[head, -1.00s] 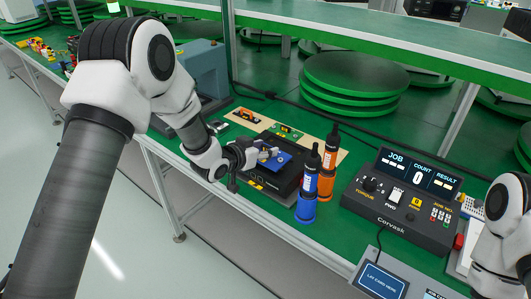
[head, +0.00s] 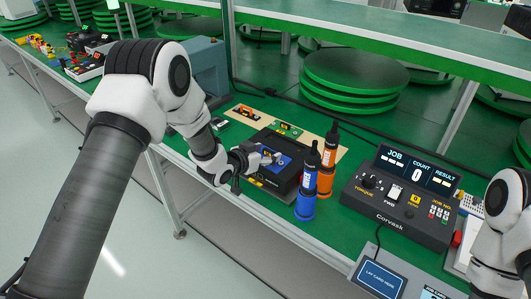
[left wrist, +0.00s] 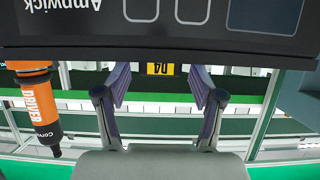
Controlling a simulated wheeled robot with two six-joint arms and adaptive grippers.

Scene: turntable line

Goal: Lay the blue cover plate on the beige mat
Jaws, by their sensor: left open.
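Contact with the plate cannot be told. In the left wrist view the open fingers (left wrist: 160,88) show below a dark unit (left wrist: 180,38) marked Ampwick; the plate is not clear there. The beige mat (head: 318,141) lies behind the black unit, partly hidden by it. Only a link of my right arm shows; its gripper is out of view.
A blue driver (head: 307,187) and an orange driver (head: 327,165) stand upright right of the unit. A torque controller (head: 402,197) stands farther right.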

